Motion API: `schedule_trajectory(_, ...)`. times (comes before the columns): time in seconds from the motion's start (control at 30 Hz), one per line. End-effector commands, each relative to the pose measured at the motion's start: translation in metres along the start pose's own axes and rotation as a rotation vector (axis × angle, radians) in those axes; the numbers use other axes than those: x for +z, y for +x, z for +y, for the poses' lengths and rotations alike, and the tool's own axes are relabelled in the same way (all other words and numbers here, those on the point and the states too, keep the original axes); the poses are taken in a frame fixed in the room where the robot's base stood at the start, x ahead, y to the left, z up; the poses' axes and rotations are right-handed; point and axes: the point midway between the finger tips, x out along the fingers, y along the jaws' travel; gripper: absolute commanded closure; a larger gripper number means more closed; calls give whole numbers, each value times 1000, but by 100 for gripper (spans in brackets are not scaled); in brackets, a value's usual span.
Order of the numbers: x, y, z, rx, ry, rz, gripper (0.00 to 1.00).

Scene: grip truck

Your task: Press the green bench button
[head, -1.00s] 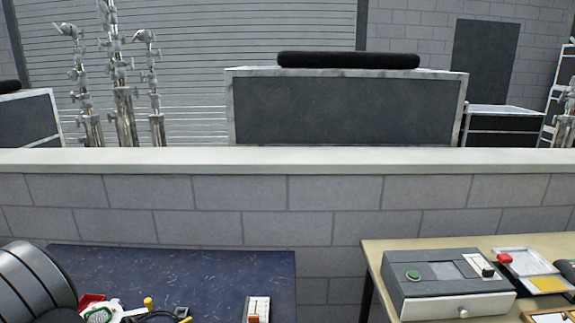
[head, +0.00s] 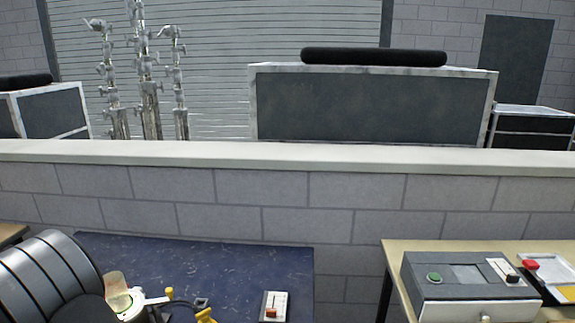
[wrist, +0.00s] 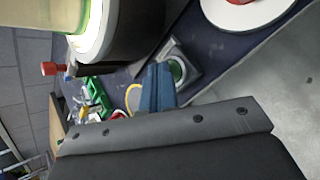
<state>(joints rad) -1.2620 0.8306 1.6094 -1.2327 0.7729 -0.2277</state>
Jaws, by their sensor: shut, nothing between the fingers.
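My gripper (wrist: 160,72) shows as blue fingers, shut and empty, just left of the button in the picture. The fingers overlap the housing's near side; I cannot tell whether they touch it. In the head view, another green button (head: 434,278) is on a grey box on the beige table at right. My gripper's fingertips cannot be made out in the head view.
A white round piece with a red centre (wrist: 238,10) lies beyond the button. Green and red items (wrist: 97,95) and a yellow cable (wrist: 131,95) lie to the left. A small switch panel (head: 274,306) is on the blue bench (head: 220,265). A block wall (head: 310,195) stands behind.

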Motion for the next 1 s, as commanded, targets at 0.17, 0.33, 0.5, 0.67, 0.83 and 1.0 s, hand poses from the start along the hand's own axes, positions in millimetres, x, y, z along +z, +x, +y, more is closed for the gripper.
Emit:
schedule_trajectory(0.17,0,1,-1,-1,0,0,100)
schedule_trajectory(0.33,0,1,-1,-1,0,1,100)
schedule_trajectory(0.5,2,-3,2,0,1,1,100)
schedule_trajectory(0.67,4,-5,3,-1,0,1,100)
schedule_trajectory(0.83,4,-6,4,-1,0,0,100)
schedule_trajectory(1.0,10,-14,10,2,3,0,100)
